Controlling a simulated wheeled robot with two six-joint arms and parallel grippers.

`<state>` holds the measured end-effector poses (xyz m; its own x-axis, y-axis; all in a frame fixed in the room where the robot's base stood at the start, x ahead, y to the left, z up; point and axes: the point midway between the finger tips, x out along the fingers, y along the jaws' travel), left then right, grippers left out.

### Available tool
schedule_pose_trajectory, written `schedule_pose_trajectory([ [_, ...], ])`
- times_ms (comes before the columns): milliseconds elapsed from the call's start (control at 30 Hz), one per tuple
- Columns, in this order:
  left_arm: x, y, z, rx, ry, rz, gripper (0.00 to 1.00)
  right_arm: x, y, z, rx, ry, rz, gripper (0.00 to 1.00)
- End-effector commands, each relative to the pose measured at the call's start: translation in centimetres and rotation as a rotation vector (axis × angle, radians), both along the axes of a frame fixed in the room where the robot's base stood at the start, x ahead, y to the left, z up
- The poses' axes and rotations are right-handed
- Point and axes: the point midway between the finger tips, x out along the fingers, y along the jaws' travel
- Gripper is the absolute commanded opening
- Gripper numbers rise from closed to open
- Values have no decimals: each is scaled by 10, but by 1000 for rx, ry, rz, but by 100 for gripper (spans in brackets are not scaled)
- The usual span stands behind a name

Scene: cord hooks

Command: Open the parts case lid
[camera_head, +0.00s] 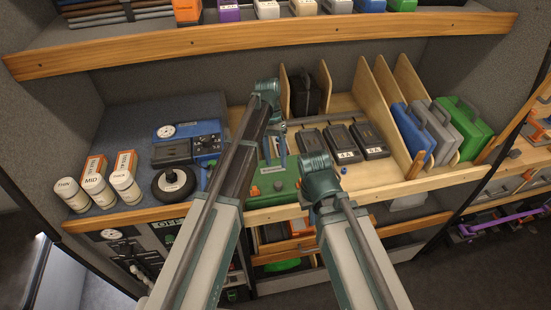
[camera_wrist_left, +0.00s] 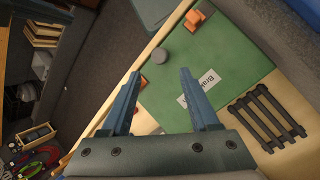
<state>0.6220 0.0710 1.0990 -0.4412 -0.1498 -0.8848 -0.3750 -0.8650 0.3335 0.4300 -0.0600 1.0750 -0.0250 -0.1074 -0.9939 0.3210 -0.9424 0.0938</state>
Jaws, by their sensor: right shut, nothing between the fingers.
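The green parts case (camera_head: 285,187) lies on the middle shelf near its front edge, with its lid down. In the left wrist view its flat green top (camera_wrist_left: 222,62) carries a white label reading "Brai…", partly cut off by a finger. An orange piece (camera_wrist_left: 195,18) and a dark grey knob (camera_wrist_left: 161,55) sit near its edge. My left gripper (camera_head: 277,158) points down above the case; in its wrist view the fingers (camera_wrist_left: 158,75) are apart with nothing between them. My right gripper (camera_head: 318,180) is right of the case, shut and empty, its fingertips mostly hidden.
Black cases (camera_head: 342,143) lie right of the green case, and blue, grey and green cases (camera_head: 412,133) stand between wooden dividers. A blue device (camera_head: 190,140), a black reel (camera_head: 173,182) and white tubs (camera_head: 98,190) are on the left. A wooden lip (camera_head: 130,218) edges the shelf.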

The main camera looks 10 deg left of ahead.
Motion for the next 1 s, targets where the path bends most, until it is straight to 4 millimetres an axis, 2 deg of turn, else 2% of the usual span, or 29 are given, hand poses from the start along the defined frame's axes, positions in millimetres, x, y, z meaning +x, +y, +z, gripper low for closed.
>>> schedule_pose_trajectory([
  [467, 2, 1, 6, 2, 1, 0, 66, 0, 0, 6, 0, 0, -1, 0],
  [1000, 30, 10, 64, 1, -3, 1, 66, 0, 0, 64, 1, 1, -6, 0],
])
